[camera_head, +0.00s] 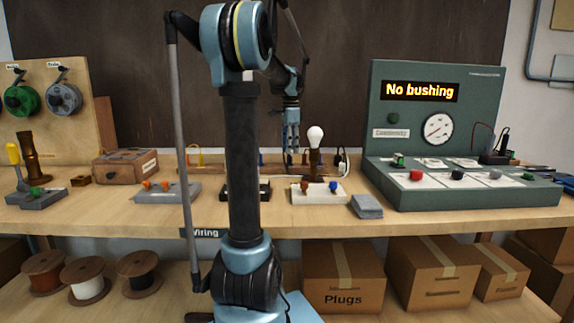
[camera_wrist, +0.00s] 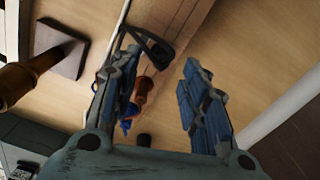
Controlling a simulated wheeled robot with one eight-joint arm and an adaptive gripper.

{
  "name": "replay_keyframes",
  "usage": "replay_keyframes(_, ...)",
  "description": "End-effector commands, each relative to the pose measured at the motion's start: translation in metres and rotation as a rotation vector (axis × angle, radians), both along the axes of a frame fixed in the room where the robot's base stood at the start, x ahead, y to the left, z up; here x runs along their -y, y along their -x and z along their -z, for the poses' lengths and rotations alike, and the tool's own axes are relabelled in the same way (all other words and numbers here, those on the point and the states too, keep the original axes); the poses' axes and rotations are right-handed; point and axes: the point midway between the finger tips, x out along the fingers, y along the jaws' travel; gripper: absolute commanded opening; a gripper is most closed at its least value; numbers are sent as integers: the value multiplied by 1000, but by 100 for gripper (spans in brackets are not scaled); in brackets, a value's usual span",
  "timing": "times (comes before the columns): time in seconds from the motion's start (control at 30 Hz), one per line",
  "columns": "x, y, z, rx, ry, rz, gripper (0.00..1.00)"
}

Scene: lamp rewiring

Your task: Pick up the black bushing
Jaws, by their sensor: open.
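My gripper (camera_head: 290,156) hangs down at the back of the bench, just left of the lamp with the white bulb (camera_head: 315,135). In the wrist view my gripper (camera_wrist: 160,62) is open, its fingers apart. A brown piece (camera_wrist: 143,90) and a blue piece (camera_wrist: 127,124) lie beside the left finger. A black triangular part (camera_wrist: 153,46) shows near the left fingertip. I see no certain bushing in the head view.
The green tester (camera_head: 480,192) at right reads "No bushing". A pale tray (camera_head: 300,199) with brown and blue pieces and a dark tray (camera_head: 263,192), partly behind my arm, stand in front. A wooden box (camera_head: 125,166) is at left. The bench front is mostly clear.

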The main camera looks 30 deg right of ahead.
Motion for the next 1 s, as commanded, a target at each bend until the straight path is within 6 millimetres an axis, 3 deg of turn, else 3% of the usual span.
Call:
replay_keyframes(0.4,-1,-3,47,0,0,0,41)
replay_keyframes(0.7,-1,-4,50,0,0,-1,41)
replay_keyframes(0.9,-1,-4,50,0,0,-2,0)
replay_keyframes(1.0,-2,-4,50,0,0,-2,0)
